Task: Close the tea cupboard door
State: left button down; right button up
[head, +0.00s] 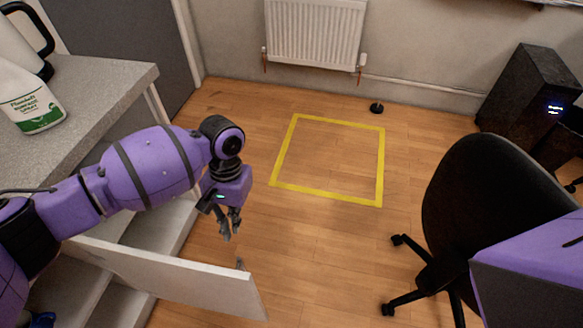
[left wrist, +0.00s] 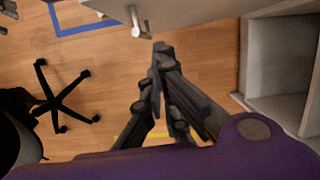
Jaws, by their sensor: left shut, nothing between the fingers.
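The cupboard door (head: 165,273) is a white panel that stands open at the lower left of the head view, swung out from the cupboard over the floor. A small handle (head: 240,263) is near its free end. The open cupboard (head: 172,228) shows shelves behind my left arm. My left gripper (head: 229,228) is shut and empty, pointing down over the floor, beyond the door's free end and apart from it in the picture. In the left wrist view, the closed fingers (left wrist: 161,50) are in the middle, the door's handle (left wrist: 136,22) is above them, and the cupboard (left wrist: 282,75) is at right. My right gripper is out of view.
A grey counter (head: 105,80) above the cupboard holds a spray bottle (head: 30,100). A black office chair (head: 490,200) stands at the right. A yellow taped square (head: 330,120) marks clear floor in the middle. A radiator (head: 314,33) hangs on the far wall.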

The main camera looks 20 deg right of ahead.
pick_arm(q)
jog(key=s+a+f, duration=0.3)
jog(key=s+f, duration=0.1)
jog(key=f, duration=0.2)
jog(key=shift+s+p, duration=0.2)
jog(key=shift+p, duration=0.1)
jog(key=shift+f, duration=0.1)
